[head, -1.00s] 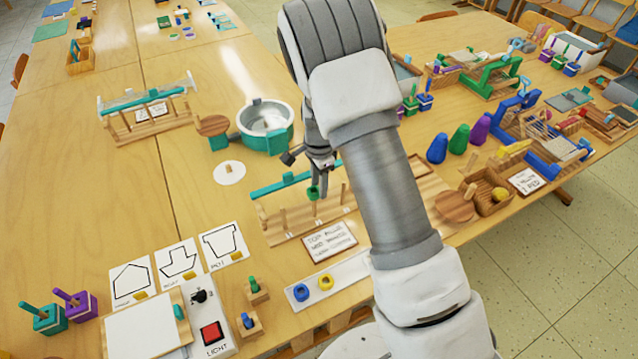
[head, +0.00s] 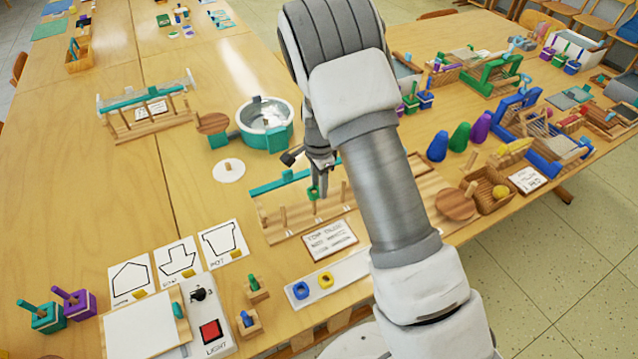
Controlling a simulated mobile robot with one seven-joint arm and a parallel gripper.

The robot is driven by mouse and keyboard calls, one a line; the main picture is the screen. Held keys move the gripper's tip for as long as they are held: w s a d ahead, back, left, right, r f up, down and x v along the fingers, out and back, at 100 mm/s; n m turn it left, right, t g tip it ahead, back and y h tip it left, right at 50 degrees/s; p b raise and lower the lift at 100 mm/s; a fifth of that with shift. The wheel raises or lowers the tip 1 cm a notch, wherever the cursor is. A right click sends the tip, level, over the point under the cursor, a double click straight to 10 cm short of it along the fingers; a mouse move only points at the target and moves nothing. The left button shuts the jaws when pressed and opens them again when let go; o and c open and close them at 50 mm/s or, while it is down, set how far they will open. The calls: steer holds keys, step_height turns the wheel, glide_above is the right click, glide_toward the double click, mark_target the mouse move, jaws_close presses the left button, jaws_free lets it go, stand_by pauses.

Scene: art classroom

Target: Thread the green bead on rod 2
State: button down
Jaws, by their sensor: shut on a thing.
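The wooden rod stand (head: 292,232) has several short upright rods and a teal bar (head: 280,184) along its back. My gripper (head: 317,180) points down over the middle of the stand, and its fingers are shut on the small green bead (head: 313,193). The bead is at the height of the middle rod's upper end, in line with that rod in this view. I cannot tell whether the bead is around the rod or just above or in front of it. A rod (head: 283,217) to the left of it looks bare.
A teal-and-silver pot (head: 265,125) stands behind. My arm hides the area to the right.

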steer(key=shift+c, duration=1.8)
jaws_free()
step_height(320, 180, up, 18)
steer(key=p, duration=0.1)
steer(key=shift+f, duration=0.25)
